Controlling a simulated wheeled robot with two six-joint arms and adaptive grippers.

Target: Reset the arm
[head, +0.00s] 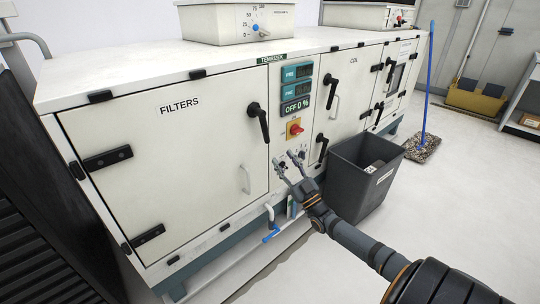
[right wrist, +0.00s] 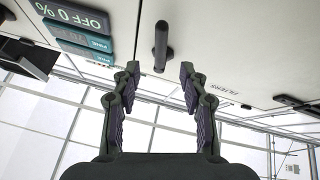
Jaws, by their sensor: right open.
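My right gripper (head: 289,162) is in front of the white cabinet (head: 200,190), below the red rotary switch (head: 295,129). Its two fingers are spread and nothing is between them. In the right wrist view, the open fingers (right wrist: 160,80) point toward the cabinet front, which appears upside down. A black door handle (right wrist: 161,47) shows beyond the gap between the fingertips, apart from them. In the head view, the black handle (head: 259,121) of the FILTERS door is up and left of the gripper. My left gripper is in neither view.
A dark grey bin (head: 361,178) stands on the floor just right of my right forearm. A blue-handled valve (head: 271,234) sticks out low on the cabinet. A mop (head: 423,148) stands at the right. The floor at the far right is mostly clear.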

